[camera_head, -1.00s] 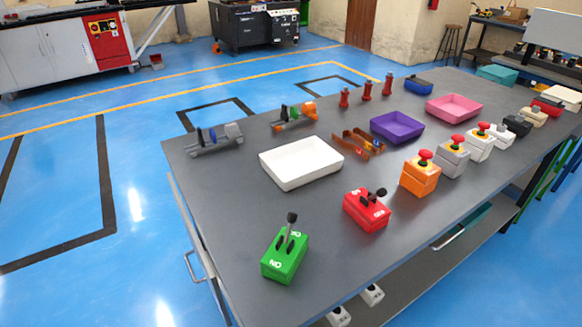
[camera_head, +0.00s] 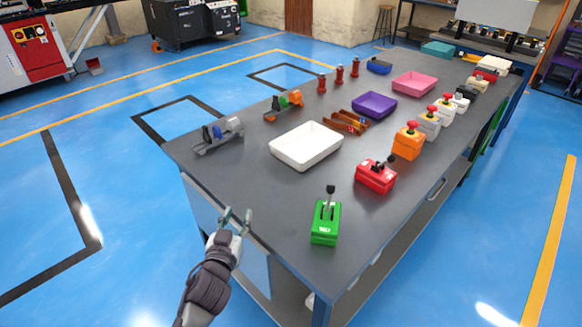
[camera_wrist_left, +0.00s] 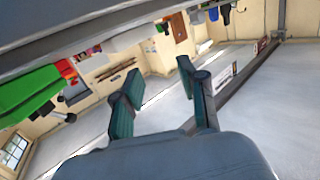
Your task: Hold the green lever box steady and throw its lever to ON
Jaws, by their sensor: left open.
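The green lever box (camera_head: 326,222) stands near the front edge of the grey table, its dark lever (camera_head: 330,190) standing up from the top. White lettering shows on its near end, too small to read surely. My left gripper (camera_head: 236,216) is open and empty, off the table's left front edge, to the left of the green box and apart from it. In the left wrist view the open fingers (camera_wrist_left: 158,90) have nothing between them, and a green shape (camera_wrist_left: 30,92), likely the box, shows at the left. My right gripper is not in view.
A red lever box (camera_head: 376,177) stands behind and right of the green one. A white tray (camera_head: 306,147) lies farther back, with an orange button box (camera_head: 408,142) to the right. The table top (camera_head: 270,205) left of the green box is clear.

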